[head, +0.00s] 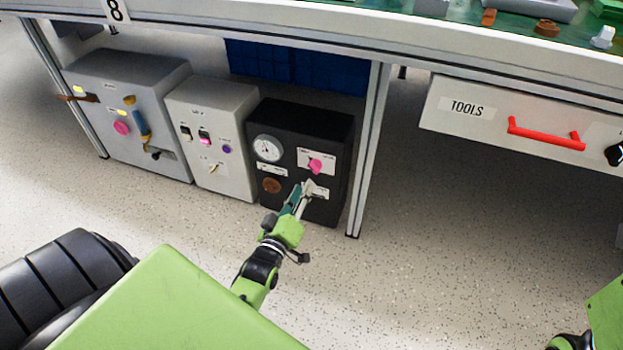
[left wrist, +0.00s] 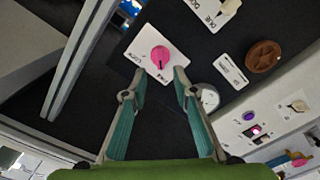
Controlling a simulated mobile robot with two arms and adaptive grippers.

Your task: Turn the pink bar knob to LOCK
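The pink bar knob (head: 315,166) sits on a white plate (head: 329,159) on the front of a black box (head: 316,118). In the left wrist view the knob (left wrist: 160,57) is ahead of the fingertips, its plate (left wrist: 140,44) rotated in the picture. The lettering on the plate is too small to read surely. My left gripper (head: 304,188) is just below the knob in the head view. In the left wrist view my left gripper (left wrist: 158,80) is open, fingertips apart with the knob seen between and beyond them. I cannot tell contact.
The black box also has a dial gauge (head: 267,148) and a brown round knob (head: 271,186). White (head: 214,119) and grey (head: 128,97) control boxes stand left of it. A table leg (head: 369,150) rises close on the right. A TOOLS drawer (head: 480,115) hangs farther right.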

